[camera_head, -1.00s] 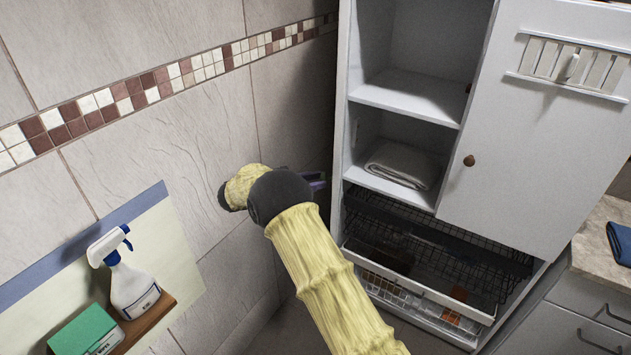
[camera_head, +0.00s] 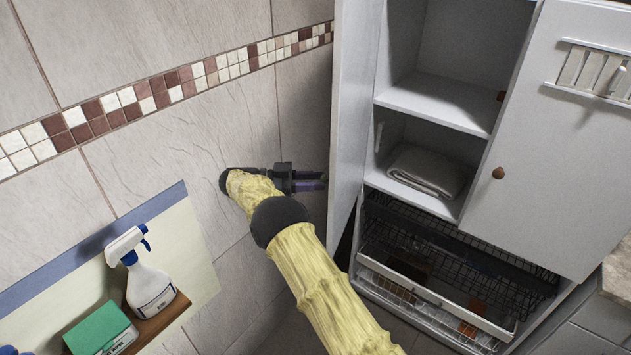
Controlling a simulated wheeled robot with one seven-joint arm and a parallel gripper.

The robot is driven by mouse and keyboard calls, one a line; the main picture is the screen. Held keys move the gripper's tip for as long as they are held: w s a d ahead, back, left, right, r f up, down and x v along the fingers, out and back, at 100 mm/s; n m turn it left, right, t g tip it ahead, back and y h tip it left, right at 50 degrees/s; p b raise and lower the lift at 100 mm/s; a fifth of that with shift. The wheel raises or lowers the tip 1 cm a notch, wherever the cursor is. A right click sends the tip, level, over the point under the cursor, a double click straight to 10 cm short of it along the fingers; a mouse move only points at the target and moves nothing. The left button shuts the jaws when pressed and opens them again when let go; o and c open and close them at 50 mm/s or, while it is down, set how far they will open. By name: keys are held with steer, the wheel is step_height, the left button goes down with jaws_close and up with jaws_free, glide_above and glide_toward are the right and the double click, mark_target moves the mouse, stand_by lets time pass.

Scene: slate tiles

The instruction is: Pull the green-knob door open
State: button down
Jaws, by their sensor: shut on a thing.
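The cabinet's left door (camera_head: 354,90) stands swung open, with its white inner face towards me. My gripper (camera_head: 318,181) is at the outer face of this door, on its left side, with its purple fingers reaching to the door's edge. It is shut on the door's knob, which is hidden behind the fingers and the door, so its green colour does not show. My yellow-sleeved arm comes up from the bottom of the view.
The open cabinet has shelves, a folded towel (camera_head: 426,172) and wire baskets (camera_head: 450,245). The right door (camera_head: 560,150), with a brown knob (camera_head: 498,173), is closed. A tiled wall is close left, with a spray bottle (camera_head: 147,285) and green box (camera_head: 98,328) on a small ledge.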

steer(key=shift+w+d+r, duration=0.1)
steer(key=shift+r, duration=0.15)
steer(key=c, duration=1.1)
jaws_free()
steer(key=shift+f, duration=0.15)
step_height(320, 180, up, 10)
steer(key=shift+b, duration=0.45)
steer(key=shift+w, duration=0.1)
